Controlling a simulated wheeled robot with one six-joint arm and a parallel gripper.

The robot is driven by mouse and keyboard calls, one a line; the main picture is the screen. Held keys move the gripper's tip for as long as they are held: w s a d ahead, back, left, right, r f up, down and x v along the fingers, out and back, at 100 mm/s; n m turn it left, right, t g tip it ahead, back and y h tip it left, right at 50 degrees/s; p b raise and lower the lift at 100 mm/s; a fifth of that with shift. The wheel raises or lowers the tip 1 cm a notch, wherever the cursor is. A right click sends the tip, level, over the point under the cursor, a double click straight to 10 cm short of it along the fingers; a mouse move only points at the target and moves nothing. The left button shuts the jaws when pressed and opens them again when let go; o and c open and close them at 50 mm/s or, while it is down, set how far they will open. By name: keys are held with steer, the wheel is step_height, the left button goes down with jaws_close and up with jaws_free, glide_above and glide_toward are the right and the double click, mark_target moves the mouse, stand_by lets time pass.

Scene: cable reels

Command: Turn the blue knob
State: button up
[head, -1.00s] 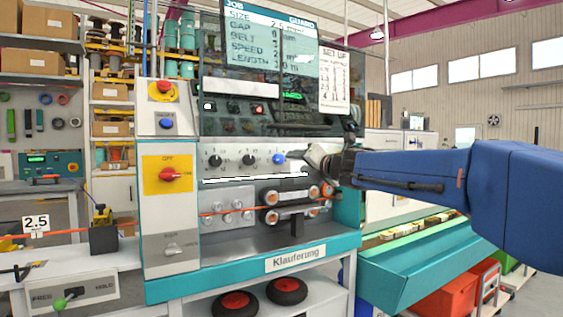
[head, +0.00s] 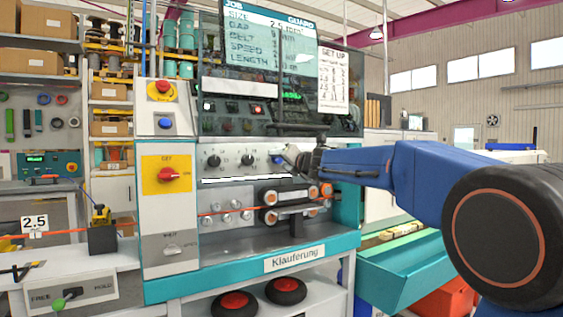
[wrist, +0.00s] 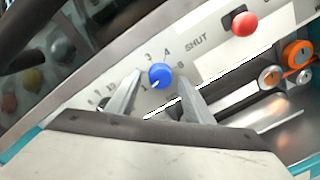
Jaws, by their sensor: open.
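The blue knob (head: 277,159) is on the machine's grey panel, at the right end of a row of dark knobs, partly covered by my gripper (head: 289,155) in the head view. In the wrist view the blue knob (wrist: 160,75) sits between the two fingertips of my gripper (wrist: 160,80), with a finger on each side. The fingers are open; I cannot tell whether either one touches the knob. Its white pointer mark points to the lower left, near the printed 1. Numbers 3, 4 and 6 are printed around it.
A red button (wrist: 245,23) beside the word SHUT is right of the knob in the wrist view. Orange-rimmed rollers (head: 269,198) lie below the panel. A dark transparent guard (head: 240,90) hangs above it. Two dark knobs (head: 214,160) stand to the left.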

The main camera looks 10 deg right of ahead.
steer(key=c, duration=1)
steer(key=shift+c, duration=0.2)
steer(key=shift+m, duration=0.3)
steer(key=m, duration=0.4)
steer(key=shift+r, duration=0.1)
steer(key=m, duration=0.5)
steer(key=shift+r+m, duration=0.1)
steer(key=shift+m, duration=0.3)
steer(key=m, duration=0.8)
steer(key=shift+d+m+g+y, duration=0.15)
steer(key=shift+m+g+y, duration=0.15)
steer(key=shift+g+y, duration=0.1)
